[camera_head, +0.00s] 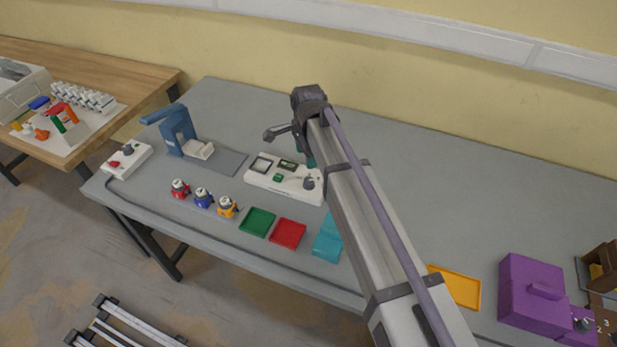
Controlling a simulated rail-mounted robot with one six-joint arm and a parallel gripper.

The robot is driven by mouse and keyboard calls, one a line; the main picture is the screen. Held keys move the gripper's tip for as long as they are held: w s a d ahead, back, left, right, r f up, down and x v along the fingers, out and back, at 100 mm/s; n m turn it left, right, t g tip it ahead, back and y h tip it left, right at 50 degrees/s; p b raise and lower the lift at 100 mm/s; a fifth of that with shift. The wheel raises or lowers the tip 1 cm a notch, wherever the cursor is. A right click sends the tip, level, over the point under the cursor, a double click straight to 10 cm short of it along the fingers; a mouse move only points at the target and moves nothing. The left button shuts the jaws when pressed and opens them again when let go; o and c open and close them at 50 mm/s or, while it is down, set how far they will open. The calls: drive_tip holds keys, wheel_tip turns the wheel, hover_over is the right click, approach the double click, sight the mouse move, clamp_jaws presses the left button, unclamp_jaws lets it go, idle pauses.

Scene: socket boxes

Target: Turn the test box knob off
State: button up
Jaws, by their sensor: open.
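A white box (262,177) with a dark window, a small display and a green part lies mid-table and looks like the test box. Its grey knob (308,183) is at the right end, close beside my arm in the picture. The knob's exact setting is too small to read. My gripper (280,131) shows as a dark shape behind the white box, apart from the knob in the picture. It is open, with no held object visible. My arm hides part of it. A teal piece shows beside my arm; I cannot tell what it belongs to.
A smaller white box (115,168) with a red button and dark knob is at the left. A blue press-like device (178,132), several small coloured pieces, green (257,222) and red (288,234) trays, and a purple box (532,305) stand around. The back right table is clear.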

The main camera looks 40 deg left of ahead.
sight(309, 180)
wheel_tip(309, 180, down, 11)
drive_tip(key=m+b, duration=0.3)
drive_tip(key=b, duration=0.8)
drive_tip(key=shift+d, duration=0.1)
drive_tip(key=shift+r, duration=0.1)
drive_tip(key=shift+c, duration=0.3)
drive_tip(key=c, duration=0.9)
